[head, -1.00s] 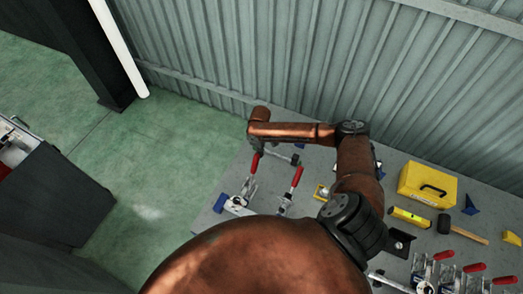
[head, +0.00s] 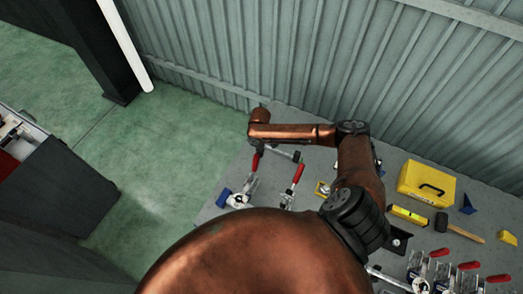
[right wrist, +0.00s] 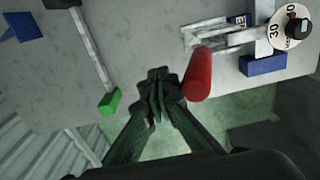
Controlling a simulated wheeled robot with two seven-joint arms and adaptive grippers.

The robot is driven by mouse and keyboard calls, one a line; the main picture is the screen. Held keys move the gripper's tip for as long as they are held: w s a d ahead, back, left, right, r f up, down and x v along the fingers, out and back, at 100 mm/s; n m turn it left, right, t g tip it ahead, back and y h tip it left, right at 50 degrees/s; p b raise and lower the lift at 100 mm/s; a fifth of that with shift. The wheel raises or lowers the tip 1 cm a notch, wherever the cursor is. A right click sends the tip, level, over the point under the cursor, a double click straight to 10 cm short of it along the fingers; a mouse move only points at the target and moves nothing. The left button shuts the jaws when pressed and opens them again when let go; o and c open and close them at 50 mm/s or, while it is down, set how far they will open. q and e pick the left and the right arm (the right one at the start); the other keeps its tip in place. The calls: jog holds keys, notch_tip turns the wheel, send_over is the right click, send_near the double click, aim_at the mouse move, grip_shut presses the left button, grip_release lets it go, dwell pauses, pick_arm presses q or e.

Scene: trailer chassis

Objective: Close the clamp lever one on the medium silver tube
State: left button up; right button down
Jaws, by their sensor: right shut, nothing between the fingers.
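My right gripper (right wrist: 160,88) is shut and empty in the right wrist view. Its fingertips are just left of a red clamp lever handle (right wrist: 198,75); I cannot tell whether they touch. The handle joins a metal toggle clamp (right wrist: 205,35). In the head view, two clamps with red handles, a left one (head: 256,162) and a right one (head: 298,173), stand raised on the bench below my right forearm. My left gripper is out of view.
A yellow case (head: 427,183), a yellow level (head: 408,216) and a hammer (head: 460,229) lie at the bench's right. Several more red-handled clamps (head: 440,268) stand at lower right. The corrugated wall (head: 300,60) is close behind the bench. Green floor is open at left.

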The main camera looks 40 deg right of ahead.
aim_at(257, 156)
jog(key=shift+s+a+r, duration=0.15)
jog(key=shift+s+a, duration=0.15)
jog(key=shift+a, duration=0.2)
jog(key=shift+s+a+r, duration=0.1)
jog(key=shift+s+a, duration=0.15)
jog(key=shift+a, duration=0.25)
jog(key=shift+s+a, duration=0.1)
jog(key=shift+a, duration=0.05)
jog(key=shift+s+a, duration=0.2)
jog(key=shift+a, duration=0.2)
jog(key=shift+w+d+r, duration=0.1)
jog(key=shift+w+r, duration=0.05)
jog(key=shift+r, duration=4)
